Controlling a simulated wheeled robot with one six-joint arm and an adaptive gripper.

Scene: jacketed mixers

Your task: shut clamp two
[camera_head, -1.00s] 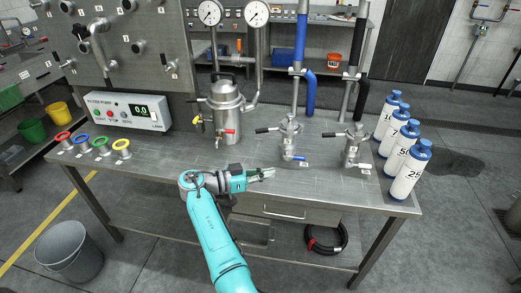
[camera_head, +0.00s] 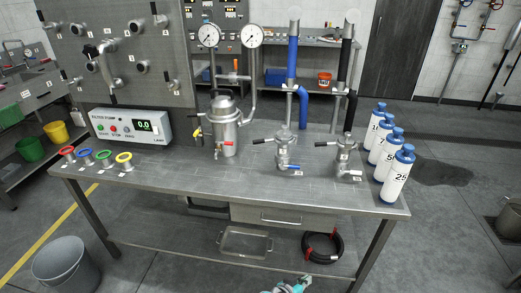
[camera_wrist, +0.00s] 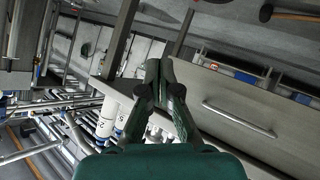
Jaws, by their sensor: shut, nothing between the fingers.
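Two small steel vessels with black lever handles stand on the bench in the head view: the left vessel (camera_head: 286,154) below the blue hose and the right vessel (camera_head: 346,160) below the black hose. Their black levers, the left lever (camera_head: 262,141) and the right lever (camera_head: 325,144), both stick out to the left. The small tags are unreadable, so I cannot tell which part is clamp two. My gripper (camera_wrist: 158,68) is shut and empty in the wrist view, away from both vessels. In the head view only a bit of my arm shows at the bottom edge.
The steel bench (camera_head: 180,182) has clear room along its front. A larger steel vessel (camera_head: 223,128) with gauges stands left of the small ones. Several blue-capped bottles (camera_head: 395,178) line the right end. A drawer (camera_head: 290,219) is under the bench top; its handle (camera_wrist: 240,119) shows in the wrist view.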

